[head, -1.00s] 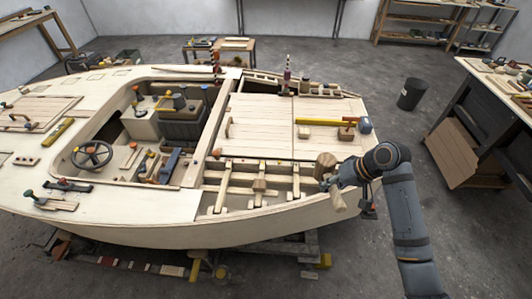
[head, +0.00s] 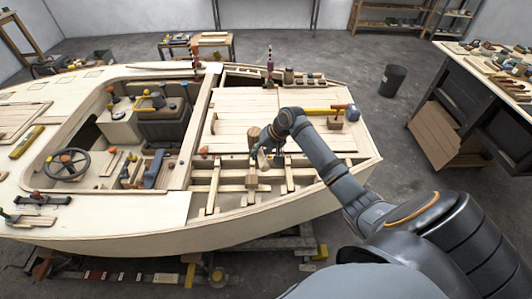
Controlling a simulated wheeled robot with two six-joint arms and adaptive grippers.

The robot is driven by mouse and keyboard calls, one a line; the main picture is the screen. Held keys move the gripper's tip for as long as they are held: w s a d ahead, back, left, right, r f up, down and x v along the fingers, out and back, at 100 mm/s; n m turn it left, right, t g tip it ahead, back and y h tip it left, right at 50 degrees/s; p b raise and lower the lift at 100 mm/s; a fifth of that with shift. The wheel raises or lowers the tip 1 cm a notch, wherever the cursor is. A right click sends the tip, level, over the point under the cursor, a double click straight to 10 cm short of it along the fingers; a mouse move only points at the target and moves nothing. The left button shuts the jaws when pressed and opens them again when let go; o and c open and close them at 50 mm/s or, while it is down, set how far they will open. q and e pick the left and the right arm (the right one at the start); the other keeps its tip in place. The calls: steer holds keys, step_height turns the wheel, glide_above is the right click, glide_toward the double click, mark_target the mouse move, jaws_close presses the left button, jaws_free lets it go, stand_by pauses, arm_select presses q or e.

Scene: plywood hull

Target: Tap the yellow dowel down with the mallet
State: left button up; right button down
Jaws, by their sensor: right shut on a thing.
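My right gripper (head: 264,154) reaches in over the open framed bay of the hull and is shut on a wooden mallet (head: 253,134). The mallet's pale brown head shows just left of my wrist, above the bay's far edge; its handle is mostly hidden by the gripper. I cannot make out the yellow dowel for sure now; the gripper and mallet cover the middle of the bay's far edge. Whether the mallet touches anything there cannot be told. My left gripper is not in view.
The bay's wooden ribs (head: 212,190) and a wooden block (head: 251,180) lie below the gripper. A yellow-handled tool with a blue end (head: 330,111) lies on the planked deck (head: 235,118). A steering wheel (head: 67,164) and cockpit are at left.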

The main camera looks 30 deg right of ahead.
steer(key=w+d+f+m+h+b, duration=0.1)
steer(key=w+d+f+m+b, duration=0.1)
steer(key=d+f+b, duration=0.4)
step_height(320, 180, down, 2)
steer(key=shift+w+d+f+m+t+b, duration=0.2)
steer(key=shift+w+d+m+t+b, duration=0.1)
steer(key=shift+d+t+b, duration=0.15)
steer(key=shift+s+a, duration=0.1)
steer(key=shift+r+p, duration=0.1)
steer(key=shift+p, duration=0.4)
